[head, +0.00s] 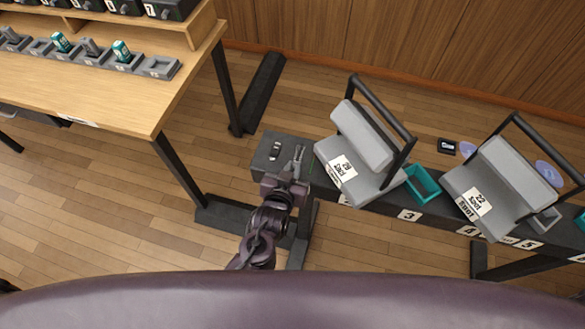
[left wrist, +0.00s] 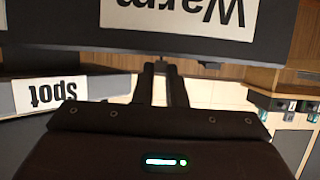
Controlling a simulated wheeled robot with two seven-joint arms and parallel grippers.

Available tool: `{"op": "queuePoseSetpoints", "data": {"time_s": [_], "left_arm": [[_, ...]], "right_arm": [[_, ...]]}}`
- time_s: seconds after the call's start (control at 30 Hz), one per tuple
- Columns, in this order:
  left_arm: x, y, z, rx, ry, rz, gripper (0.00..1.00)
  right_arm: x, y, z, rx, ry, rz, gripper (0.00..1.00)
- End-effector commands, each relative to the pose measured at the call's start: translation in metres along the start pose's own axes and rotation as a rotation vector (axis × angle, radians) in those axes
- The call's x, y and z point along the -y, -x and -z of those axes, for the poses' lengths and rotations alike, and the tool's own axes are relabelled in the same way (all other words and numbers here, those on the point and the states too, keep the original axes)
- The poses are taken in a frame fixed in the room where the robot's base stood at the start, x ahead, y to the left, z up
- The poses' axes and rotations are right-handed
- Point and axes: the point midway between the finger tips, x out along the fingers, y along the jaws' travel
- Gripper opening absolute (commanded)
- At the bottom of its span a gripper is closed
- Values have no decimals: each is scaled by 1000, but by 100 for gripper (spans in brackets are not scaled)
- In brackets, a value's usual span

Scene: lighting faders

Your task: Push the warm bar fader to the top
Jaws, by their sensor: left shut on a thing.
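A dark box (head: 268,162) stands at the left end of a long dark rail, with a small black-and-silver piece on top. My left gripper (head: 298,158) is at its right part, fingers pointing away from me. In the left wrist view a dark panel with an upside-down "Warm" label (left wrist: 180,12) fills the top. My left gripper (left wrist: 161,80) reaches to its lower edge, shut on a narrow dark part, taken as the warm bar fader, mostly hidden between the fingers. A "Spot" label (left wrist: 45,92) shows at the left. My right gripper is in neither view.
Two grey units with black handles, one nearer (head: 362,150) and one farther right (head: 505,185), stand on the numbered rail. A teal tray (head: 422,182) sits between them. A wooden desk (head: 130,98) with a row of grey holders is at left. Open floor lies between.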

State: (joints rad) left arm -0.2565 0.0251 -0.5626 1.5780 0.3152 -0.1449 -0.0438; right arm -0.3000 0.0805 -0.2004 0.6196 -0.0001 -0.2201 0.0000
Motion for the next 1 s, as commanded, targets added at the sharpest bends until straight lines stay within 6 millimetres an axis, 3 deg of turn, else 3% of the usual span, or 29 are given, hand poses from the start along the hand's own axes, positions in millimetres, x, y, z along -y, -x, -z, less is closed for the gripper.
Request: {"op": "queuePoseSetpoints", "data": {"time_s": [0.17, 0.4, 0.5, 0.83, 0.87, 1.0], "left_arm": [[0, -7, 3, -2, 0, 1, 0], [0, -54, 20, -4, 1, 1, 0], [0, -66, 26, -2, 0, 1, 0], [0, -69, 30, -2, 0, 0, 0], [0, -69, 30, -2, 0, 0, 12], [0, -69, 30, -2, 0, 0, 31]], "right_arm": [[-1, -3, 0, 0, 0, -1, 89], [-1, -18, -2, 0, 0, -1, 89], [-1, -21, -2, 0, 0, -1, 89], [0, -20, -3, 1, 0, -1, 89], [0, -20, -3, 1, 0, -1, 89], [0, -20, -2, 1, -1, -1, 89]]}}
